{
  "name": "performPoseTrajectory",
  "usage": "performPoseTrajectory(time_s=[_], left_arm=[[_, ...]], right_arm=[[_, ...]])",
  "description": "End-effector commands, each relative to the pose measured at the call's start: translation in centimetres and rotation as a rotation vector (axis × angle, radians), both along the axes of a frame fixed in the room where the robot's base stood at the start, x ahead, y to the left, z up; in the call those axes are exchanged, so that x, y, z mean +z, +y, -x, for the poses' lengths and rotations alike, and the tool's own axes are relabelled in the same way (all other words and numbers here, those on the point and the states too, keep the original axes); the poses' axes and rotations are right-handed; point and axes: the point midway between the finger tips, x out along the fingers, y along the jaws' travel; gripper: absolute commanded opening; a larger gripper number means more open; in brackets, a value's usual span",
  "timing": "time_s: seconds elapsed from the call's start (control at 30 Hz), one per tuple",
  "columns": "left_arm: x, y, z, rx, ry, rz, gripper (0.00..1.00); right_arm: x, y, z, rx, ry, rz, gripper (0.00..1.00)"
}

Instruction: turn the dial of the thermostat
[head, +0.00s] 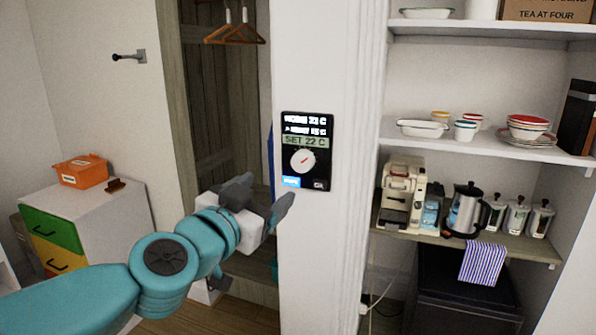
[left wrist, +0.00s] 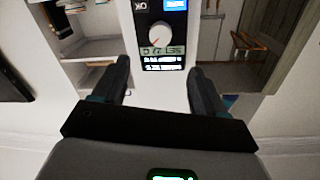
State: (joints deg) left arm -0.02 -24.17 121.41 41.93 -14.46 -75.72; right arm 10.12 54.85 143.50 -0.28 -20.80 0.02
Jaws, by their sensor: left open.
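The thermostat (head: 307,150) is a black panel on the white wall post, with a round white dial (head: 302,161) bearing a red mark. Its display reads "SET 22 C". A blue button sits at its lower left and an "OK" button at its lower right. My left gripper (head: 268,193) is open and empty, below and left of the dial and apart from it. In the left wrist view the thermostat appears upside down, its dial (left wrist: 160,36) beyond and between the open fingers of my left gripper (left wrist: 158,70). My right gripper is not in view.
Right of the post, shelves (head: 480,140) hold bowls and cups, with a coffee machine (head: 405,192) and kettle (head: 466,208) below. Left of it is an open closet with hangers (head: 236,32). A cabinet (head: 90,215) with an orange box (head: 82,171) stands at the far left.

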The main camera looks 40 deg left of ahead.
Motion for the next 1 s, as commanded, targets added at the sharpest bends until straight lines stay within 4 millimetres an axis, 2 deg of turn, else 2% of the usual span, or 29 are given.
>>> performPoseTrajectory(time_s=[0.1, 0.3, 0.5, 0.7, 1.0], left_arm=[[-0.6, 0.4, -3.0, 0.0, 0.003, 0.001, 0.72], [-0.4, 1.1, -7.7, 0.0, 0.003, 0.002, 0.72], [-0.2, 1.8, -11.3, -0.002, 0.001, 0.001, 0.72], [-0.1, 2.2, -13.0, -0.004, 0.002, 0.001, 0.72], [-0.1, 2.3, -13.1, -0.004, 0.001, 0.001, 0.72]], right_arm=[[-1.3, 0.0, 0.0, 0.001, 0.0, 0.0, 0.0], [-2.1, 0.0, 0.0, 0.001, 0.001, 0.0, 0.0], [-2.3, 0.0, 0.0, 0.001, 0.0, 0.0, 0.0], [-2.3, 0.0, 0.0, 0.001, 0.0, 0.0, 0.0], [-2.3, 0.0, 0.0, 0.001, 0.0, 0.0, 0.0]])
